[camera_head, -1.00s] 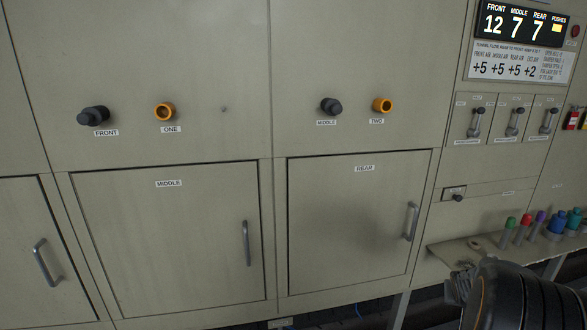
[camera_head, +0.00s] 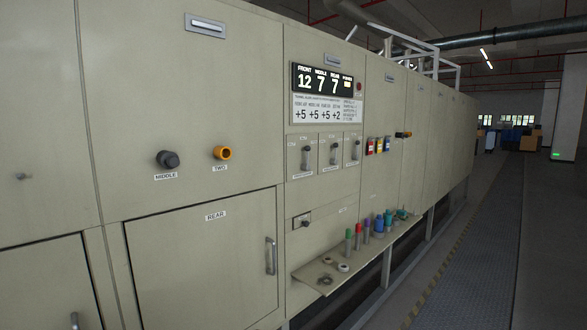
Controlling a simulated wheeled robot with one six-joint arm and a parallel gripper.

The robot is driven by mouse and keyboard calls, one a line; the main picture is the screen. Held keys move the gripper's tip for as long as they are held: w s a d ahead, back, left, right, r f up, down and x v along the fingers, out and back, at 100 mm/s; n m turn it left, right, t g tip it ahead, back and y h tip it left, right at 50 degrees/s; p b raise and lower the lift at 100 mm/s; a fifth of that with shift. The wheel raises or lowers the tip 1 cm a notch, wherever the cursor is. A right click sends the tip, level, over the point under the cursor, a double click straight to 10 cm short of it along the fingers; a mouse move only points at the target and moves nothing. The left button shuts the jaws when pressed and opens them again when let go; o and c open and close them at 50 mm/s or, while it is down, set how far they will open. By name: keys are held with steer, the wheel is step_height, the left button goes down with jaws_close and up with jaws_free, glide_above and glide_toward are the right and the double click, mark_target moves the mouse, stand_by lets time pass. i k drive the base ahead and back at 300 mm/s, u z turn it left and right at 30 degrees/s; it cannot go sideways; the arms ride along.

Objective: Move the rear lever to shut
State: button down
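Three small levers sit side by side on the furnace's control panel, below the display: a left lever (camera_head: 307,153), a middle lever (camera_head: 334,152) and a right lever (camera_head: 356,150). Each has a dark knob and its own plate. Their labels are too small to read, so I cannot tell by label which is the rear one. I also cannot read which marked position any of them is in. The display (camera_head: 322,79) reads FRONT 12, MIDDLE 7, REAR 7. My gripper is not in view.
The REAR door (camera_head: 205,260) is closed, with a handle (camera_head: 270,256) at its right. A black knob (camera_head: 167,159) and an orange ring (camera_head: 222,153) sit above it. A shelf (camera_head: 312,274) with coloured-topped items juts out below the levers. A clear aisle (camera_head: 470,240) runs along the right.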

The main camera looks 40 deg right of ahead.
mark_target(355, 157)
steer(key=z, duration=1.15)
steer(key=k, duration=0.65)
steer(key=z, duration=0.1)
steer(key=i, duration=0.65)
steer(key=z, duration=1.25)
steer(key=i, duration=1.8)
steer(key=u, duration=0.5)
